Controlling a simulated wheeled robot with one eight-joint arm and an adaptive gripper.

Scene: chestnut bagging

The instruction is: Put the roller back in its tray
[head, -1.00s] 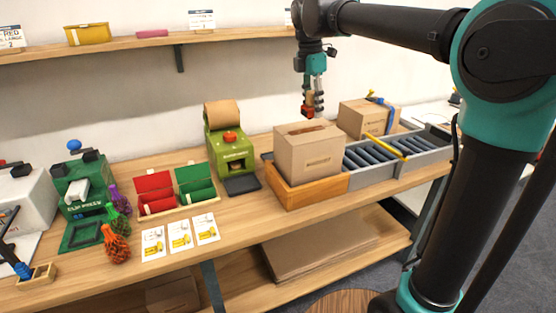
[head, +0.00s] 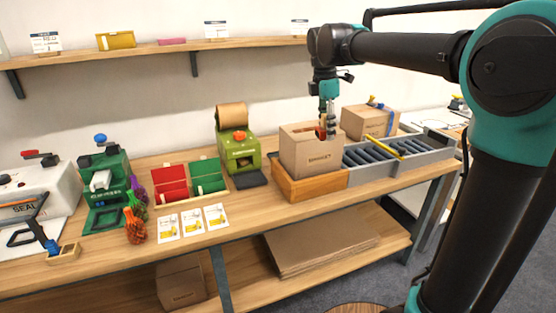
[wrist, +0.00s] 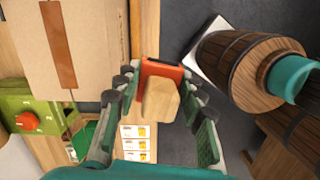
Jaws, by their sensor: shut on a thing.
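My gripper (head: 328,130) is by the right side of the cardboard box (head: 312,158) in the head view. In the wrist view my gripper (wrist: 160,82) is shut on a tool with an orange-red part (wrist: 166,68) and a pale wooden block-like handle (wrist: 158,101); I take this as the roller. Its far end is hidden. In the head view only a bit of its red part (head: 320,132) shows. A small wooden tray (head: 65,254) sits at the front left of the bench; I cannot tell whether it is the roller's tray.
The box has a brown tape strip (wrist: 58,45) on top and sits in a wooden cradle (head: 310,188). A roller conveyor (head: 400,160) with a yellow bar and a second box (head: 368,122) are to the right. A green tape machine (head: 240,152) and red and green bins stand left.

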